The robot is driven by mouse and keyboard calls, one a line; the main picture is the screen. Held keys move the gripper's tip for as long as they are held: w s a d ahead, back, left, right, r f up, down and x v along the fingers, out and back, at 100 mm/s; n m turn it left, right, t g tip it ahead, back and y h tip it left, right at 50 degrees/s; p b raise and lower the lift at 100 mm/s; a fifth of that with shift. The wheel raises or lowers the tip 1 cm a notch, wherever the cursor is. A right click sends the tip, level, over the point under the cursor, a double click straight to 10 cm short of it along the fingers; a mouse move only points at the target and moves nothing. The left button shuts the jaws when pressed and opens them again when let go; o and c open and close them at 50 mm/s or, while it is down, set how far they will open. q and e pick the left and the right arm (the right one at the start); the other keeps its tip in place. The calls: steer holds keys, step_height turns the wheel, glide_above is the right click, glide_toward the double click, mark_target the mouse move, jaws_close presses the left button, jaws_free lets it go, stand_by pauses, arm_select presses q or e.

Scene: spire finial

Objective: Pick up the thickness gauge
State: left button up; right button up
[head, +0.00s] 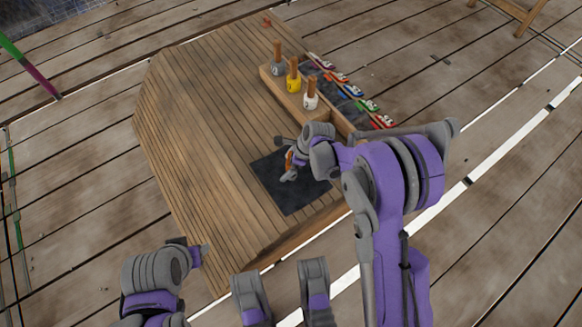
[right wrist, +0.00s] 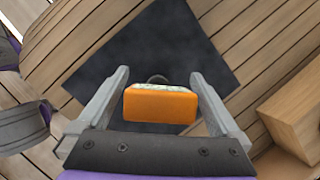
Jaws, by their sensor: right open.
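The thickness gauge, taken to be the orange block with a pale top edge (right wrist: 160,105), is between the fingers of my right gripper (right wrist: 160,78) in the right wrist view. Gaps show on both sides of it, so the fingers are open around it and not closed on it. In the head view a bit of its orange (head: 289,161) shows between the fingers of the right gripper (head: 285,158), over the dark mat (head: 287,200). Its far side is hidden. My left gripper (head: 198,252) is at the lower left, beside the platform edge; its jaws are unclear.
The wooden platform (head: 190,120) carries the mat near its front edge. A wooden block (head: 285,85) behind holds grey (head: 277,68), yellow (head: 293,83) and white (head: 311,101) pots with wooden handles. Several coloured items (head: 357,91) lie in a row beyond. The platform's left is clear.

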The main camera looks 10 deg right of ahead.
jaws_close()
stand_by(0.5)
